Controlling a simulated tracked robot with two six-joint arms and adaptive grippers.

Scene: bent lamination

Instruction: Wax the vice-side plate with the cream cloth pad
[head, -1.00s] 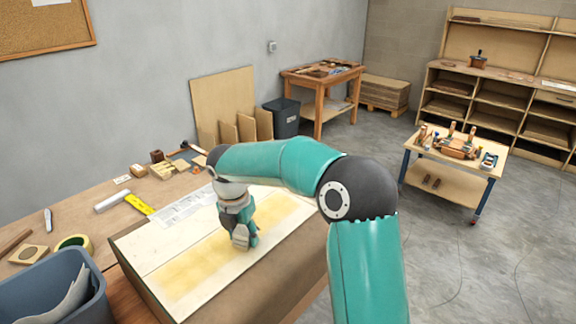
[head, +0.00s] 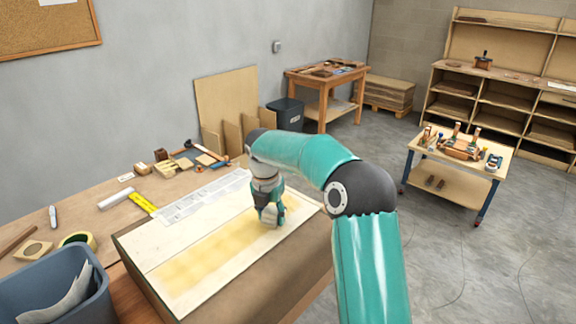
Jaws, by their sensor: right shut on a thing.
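A pale plate (head: 172,288) lies on top of a brown block on the workbench. A yellowish, blotchy band runs along its length, from the near left end to my right gripper (head: 270,222). A thin seam parts it from a second pale strip (head: 160,252) on the wall side, which has no yellow on it. My right gripper points down at the plate's far right part and is shut; the cream cloth pad in it is hidden beneath the fingers. I cannot make out the exact contact. My left gripper is not in view.
A blue-grey bin (head: 55,285) stands at the bench's near left. A wheeled cart (head: 455,180) stands apart on the right.

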